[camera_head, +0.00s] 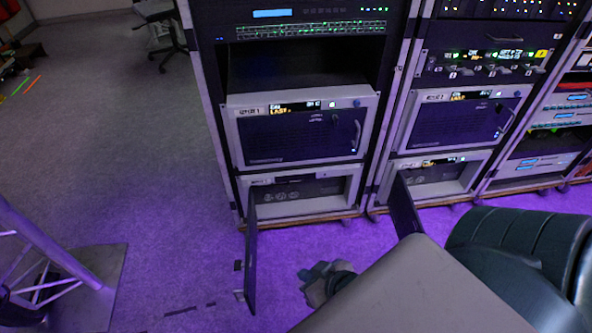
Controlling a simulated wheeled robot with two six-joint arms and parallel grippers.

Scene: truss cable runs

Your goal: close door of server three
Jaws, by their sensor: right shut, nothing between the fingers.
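Two lower server units in neighbouring racks have their doors open. The left open door (251,258) stands out from the left lower server (292,193), seen nearly edge-on. The right open door (404,207) stands out from the right lower server (437,174), its near end partly behind my arm. I cannot tell which one is server three; the labels are too small to read. My right gripper (318,283) is low in front of the racks, between the two open doors and nearer the left one. It appears shut and empty, touching neither door. My left gripper is out of view.
Above both open units, closed servers (300,132) (462,122) carry handles on their right sides. Another rack (562,125) stands at the far right. A metal truss on a dark base plate (98,290) is at lower left. The purple-lit floor left of the racks is largely clear.

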